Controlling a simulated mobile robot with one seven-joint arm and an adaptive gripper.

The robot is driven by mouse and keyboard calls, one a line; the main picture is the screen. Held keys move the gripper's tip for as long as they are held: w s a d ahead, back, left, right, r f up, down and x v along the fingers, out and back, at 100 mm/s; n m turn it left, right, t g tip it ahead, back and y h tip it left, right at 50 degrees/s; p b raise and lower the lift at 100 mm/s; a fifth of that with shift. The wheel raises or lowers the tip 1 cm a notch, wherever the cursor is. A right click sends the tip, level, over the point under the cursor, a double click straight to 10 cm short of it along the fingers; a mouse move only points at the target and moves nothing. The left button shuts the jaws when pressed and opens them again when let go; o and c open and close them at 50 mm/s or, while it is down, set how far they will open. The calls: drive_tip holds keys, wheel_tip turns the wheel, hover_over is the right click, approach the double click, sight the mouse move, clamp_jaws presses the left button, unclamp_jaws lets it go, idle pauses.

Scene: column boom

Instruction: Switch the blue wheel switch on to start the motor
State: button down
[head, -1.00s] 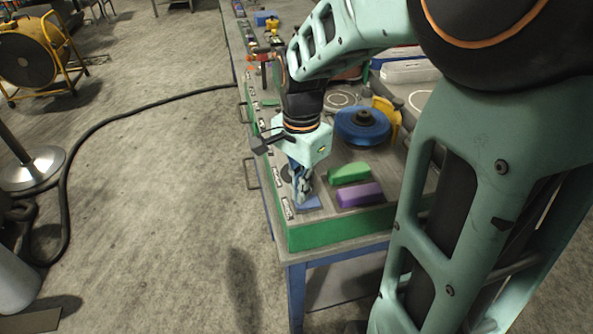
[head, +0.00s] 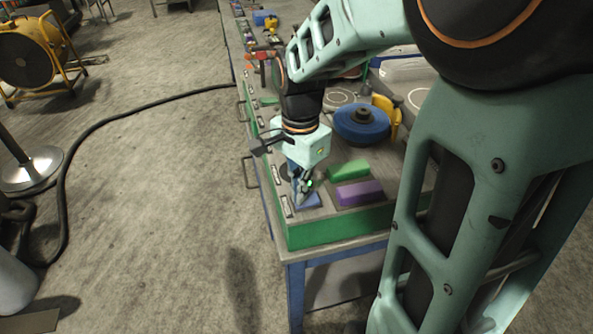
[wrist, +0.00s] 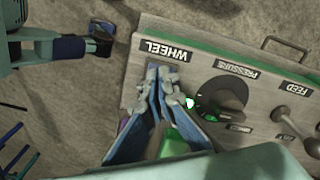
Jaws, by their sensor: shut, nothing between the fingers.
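The blue wheel switch (head: 310,202) is at the near left corner of the console, and only its blue base shows clearly. My gripper (head: 298,204) is shut and empty, pointing down right at the switch. In the wrist view my gripper's fingers (wrist: 160,75) end just below the WHEEL label (wrist: 166,51), and they hide the switch lever. I cannot tell whether the fingers touch it. A small green light (wrist: 190,103) glows beside the fingers; it also shows in the head view (head: 310,183). The blue wheel (head: 361,124) lies flat farther back on the console.
A black PRESSURE dial (wrist: 221,101) and a FEED lever (wrist: 290,117) sit beside the switch. A green block (head: 348,170) and a purple block (head: 359,192) lie to its right. A yellow part (head: 390,112) stands by the wheel. The floor at left is open, crossed by a cable.

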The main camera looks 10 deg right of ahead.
drive_tip(key=shift+r+p, duration=2.5)
drive_tip(key=shift+r, duration=1)
